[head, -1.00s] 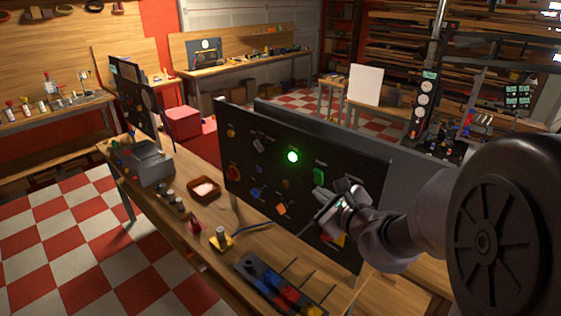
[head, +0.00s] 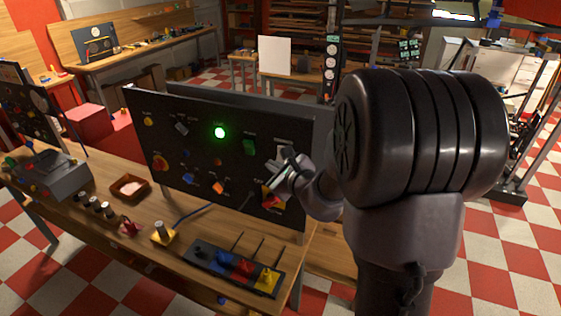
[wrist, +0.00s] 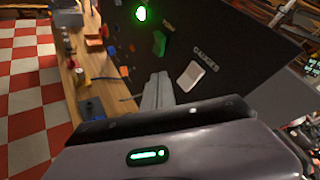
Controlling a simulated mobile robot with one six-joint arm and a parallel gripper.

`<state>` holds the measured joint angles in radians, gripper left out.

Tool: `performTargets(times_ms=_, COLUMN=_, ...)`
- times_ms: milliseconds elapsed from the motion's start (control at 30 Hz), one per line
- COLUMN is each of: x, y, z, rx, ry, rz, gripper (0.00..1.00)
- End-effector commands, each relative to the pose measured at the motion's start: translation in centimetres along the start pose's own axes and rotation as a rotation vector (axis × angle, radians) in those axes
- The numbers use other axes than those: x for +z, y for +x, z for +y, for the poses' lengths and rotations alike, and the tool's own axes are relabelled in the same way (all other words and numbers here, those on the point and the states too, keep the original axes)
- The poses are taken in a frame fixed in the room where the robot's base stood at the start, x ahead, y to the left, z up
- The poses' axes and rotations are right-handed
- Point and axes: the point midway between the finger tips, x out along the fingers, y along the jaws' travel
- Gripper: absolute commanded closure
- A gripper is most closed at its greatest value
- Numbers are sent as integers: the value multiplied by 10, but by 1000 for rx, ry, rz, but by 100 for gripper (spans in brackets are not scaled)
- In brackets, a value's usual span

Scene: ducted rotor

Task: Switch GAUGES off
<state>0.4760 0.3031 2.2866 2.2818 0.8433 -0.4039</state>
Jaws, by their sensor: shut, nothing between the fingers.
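The dark control panel (head: 205,165) stands upright on the wooden bench. The GAUGES switch is a pale rocker (wrist: 190,76) under a GAUGES label (wrist: 206,58) in the wrist view. In the head view the pale rocker (head: 281,152) sits at the panel's upper right, close to my gripper. My gripper (head: 274,183) is shut and empty in front of the panel's right part. In the wrist view its fingertips (wrist: 158,82) are left of the rocker, apparently apart from it. The rocker's on or off position is hard to tell.
A lit green lamp (head: 219,132) and a green switch (head: 249,146) sit left of the rocker. A red and yellow control (head: 271,198) is just below my gripper. A block with coloured parts (head: 235,268) lies on the bench front.

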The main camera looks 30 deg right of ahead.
Motion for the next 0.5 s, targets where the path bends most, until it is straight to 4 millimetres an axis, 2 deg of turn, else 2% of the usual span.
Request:
performTargets(times_ms=233, x=-17, y=22, z=-15, rx=0, ry=0, rz=0, gripper=100)
performTargets(times_ms=500, x=-21, y=28, z=-20, rx=0, ry=-1, rz=-1, gripper=100)
